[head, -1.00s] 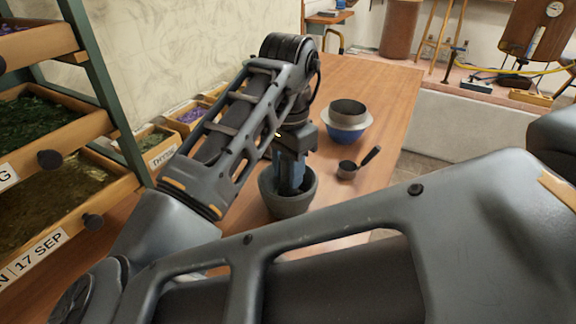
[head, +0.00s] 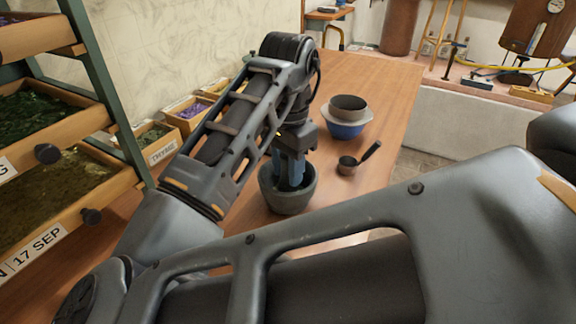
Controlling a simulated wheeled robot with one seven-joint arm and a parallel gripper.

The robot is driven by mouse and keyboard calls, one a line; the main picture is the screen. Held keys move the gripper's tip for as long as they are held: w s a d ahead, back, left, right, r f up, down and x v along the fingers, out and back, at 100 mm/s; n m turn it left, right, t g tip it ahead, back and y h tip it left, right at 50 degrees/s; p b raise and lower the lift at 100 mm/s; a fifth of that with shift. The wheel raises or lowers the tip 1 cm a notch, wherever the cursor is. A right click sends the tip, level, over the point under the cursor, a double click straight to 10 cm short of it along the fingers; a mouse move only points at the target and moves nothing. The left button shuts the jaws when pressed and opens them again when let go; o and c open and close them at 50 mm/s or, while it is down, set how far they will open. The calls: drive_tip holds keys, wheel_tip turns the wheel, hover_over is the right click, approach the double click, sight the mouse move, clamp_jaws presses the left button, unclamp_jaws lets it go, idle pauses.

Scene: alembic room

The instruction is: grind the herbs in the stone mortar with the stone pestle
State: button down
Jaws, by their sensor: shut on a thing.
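The stone mortar (head: 289,201) is a dark grey bowl standing upright on the wooden table, just below my gripper. My gripper (head: 291,178) points down with its blue-grey fingers inside the mortar's mouth. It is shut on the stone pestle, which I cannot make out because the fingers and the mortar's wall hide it. The herbs inside the mortar are also hidden from this view.
A blue bowl (head: 346,130) with a grey sieve-like cup (head: 348,104) on it stands behind the mortar. A small dark scoop (head: 348,165) lies to the right. Herb boxes (head: 160,147) line the wall side. The wooden table (head: 383,90) is clear at the far right.

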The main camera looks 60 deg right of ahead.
drive_tip(key=c, duration=0.7)
unclamp_jaws()
drive_tip(key=shift+r+p, duration=0.5)
drive_tip(key=shift+r, duration=3.4)
